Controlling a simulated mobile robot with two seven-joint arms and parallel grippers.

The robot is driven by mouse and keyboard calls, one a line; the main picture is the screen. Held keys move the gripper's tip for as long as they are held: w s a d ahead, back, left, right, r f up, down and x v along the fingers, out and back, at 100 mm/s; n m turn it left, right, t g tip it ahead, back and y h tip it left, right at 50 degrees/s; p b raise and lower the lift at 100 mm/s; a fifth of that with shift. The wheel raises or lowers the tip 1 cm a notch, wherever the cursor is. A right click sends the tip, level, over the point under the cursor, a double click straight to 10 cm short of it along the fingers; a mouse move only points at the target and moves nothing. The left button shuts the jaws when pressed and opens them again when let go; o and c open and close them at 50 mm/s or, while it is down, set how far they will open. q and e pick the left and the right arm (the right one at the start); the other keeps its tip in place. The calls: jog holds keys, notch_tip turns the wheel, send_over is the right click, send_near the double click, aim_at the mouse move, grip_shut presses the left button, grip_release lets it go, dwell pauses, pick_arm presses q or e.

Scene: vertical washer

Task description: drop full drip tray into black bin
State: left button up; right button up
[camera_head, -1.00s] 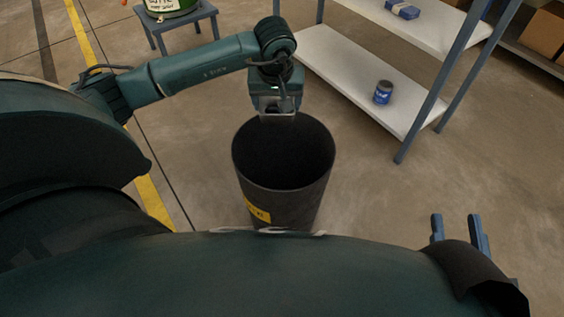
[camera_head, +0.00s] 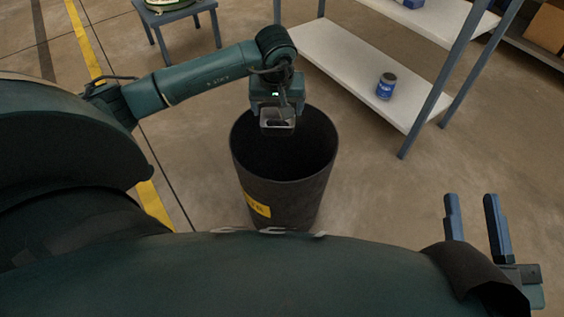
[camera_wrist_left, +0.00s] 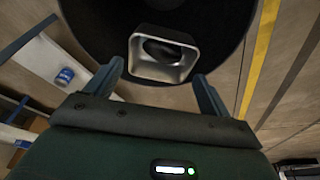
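The drip tray (camera_head: 278,124) is a small square metal tray with a dark inside. It is over the back part of the black bin's (camera_head: 290,192) opening, below my left gripper (camera_head: 278,112). In the left wrist view the tray (camera_wrist_left: 160,73) lies between and just beyond the fingertips of my left gripper (camera_wrist_left: 158,70), with a narrow gap seen on each side, so the fingers look open. The bin (camera_wrist_left: 95,35) is dark behind it there. The bin stands upright with a yellow label; its floor is too dark to see. My right gripper (camera_head: 474,215) is open and empty at the lower right.
A shelf rack (camera_head: 350,78) with white boards stands behind and right of the bin, with a blue can (camera_head: 386,86) on its lower board. A small blue-grey table (camera_head: 172,17) stands at the top left. The floor around the bin is clear.

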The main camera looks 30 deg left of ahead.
pick_arm(q)
jog(key=o, duration=0.4)
jog(key=shift+c, duration=0.2)
jog(key=shift+r, duration=0.25)
jog(key=p+v, duration=0.4)
jog(key=v, duration=0.8)
jog(key=shift+r+p, duration=0.35)
jog(key=shift+p, duration=0.05)
pick_arm(e)
jog(key=shift+s+d+f+h, duration=0.15)
jog(key=shift+d+f+h, duration=0.25)
jog(key=shift+h, duration=0.3)
pick_arm(q)
jog(key=shift+s+d, duration=0.1)
pick_arm(e)
jog(key=shift+a+r, duration=0.1)
